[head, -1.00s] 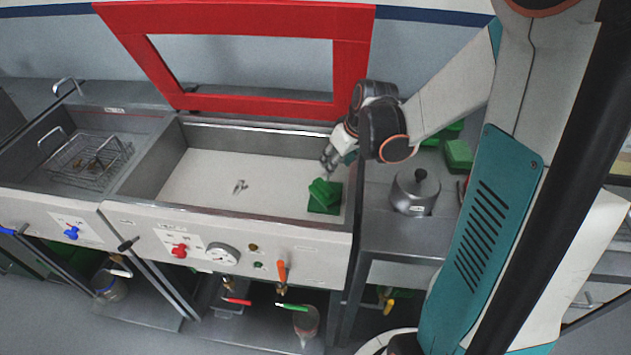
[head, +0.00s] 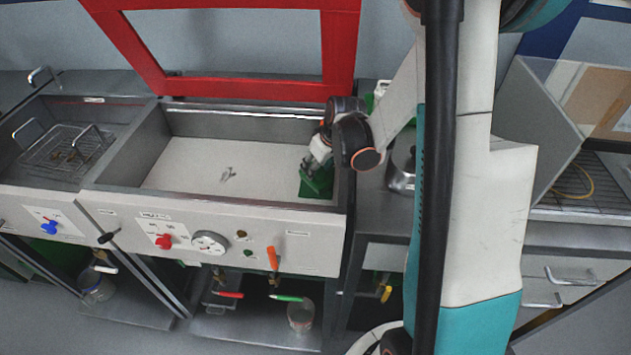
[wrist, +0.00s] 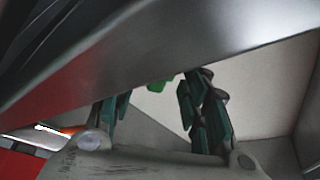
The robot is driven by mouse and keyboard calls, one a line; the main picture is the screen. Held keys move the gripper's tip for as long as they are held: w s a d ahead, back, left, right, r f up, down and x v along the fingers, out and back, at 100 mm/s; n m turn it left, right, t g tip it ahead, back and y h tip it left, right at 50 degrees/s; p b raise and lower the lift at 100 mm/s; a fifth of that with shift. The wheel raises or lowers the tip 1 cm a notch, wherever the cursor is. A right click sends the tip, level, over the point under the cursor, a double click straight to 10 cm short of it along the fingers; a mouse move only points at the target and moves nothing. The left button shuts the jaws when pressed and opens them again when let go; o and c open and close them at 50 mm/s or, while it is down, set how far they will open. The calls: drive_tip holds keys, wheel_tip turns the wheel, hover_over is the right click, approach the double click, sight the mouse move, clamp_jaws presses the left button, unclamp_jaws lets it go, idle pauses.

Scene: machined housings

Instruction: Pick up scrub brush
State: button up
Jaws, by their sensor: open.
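A green block-like object (head: 316,184), which may be the scrub brush, lies at the right end of the middle sink, close to the right wall. Its bristles cannot be made out, and my gripper partly covers it. My gripper (head: 314,164) reaches down into the sink just above it, and contact cannot be told. In the wrist view my gripper (wrist: 155,97) is open, its teal-padded fingers apart. A small piece of green (wrist: 159,86) shows between them against the pale sink floor. A grey metal surface hides much of that view.
The sink's front panel (head: 120,212) and right wall stand close around the gripper. A red frame (head: 345,60) rises behind the sink. A small metal fitting (head: 228,174) lies mid-floor. A grey pot (head: 401,178) stands right, partly behind my arm. A wire basket (head: 65,148) sits left.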

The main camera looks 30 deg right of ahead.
drive_tip(key=shift+w+f, duration=0.1)
drive_tip(key=shift+f, duration=0.2)
drive_tip(key=shift+r, duration=0.1)
clamp_jaws()
wheel_tip(320, 180, up, 20)
drive_tip(key=p, duration=0.7)
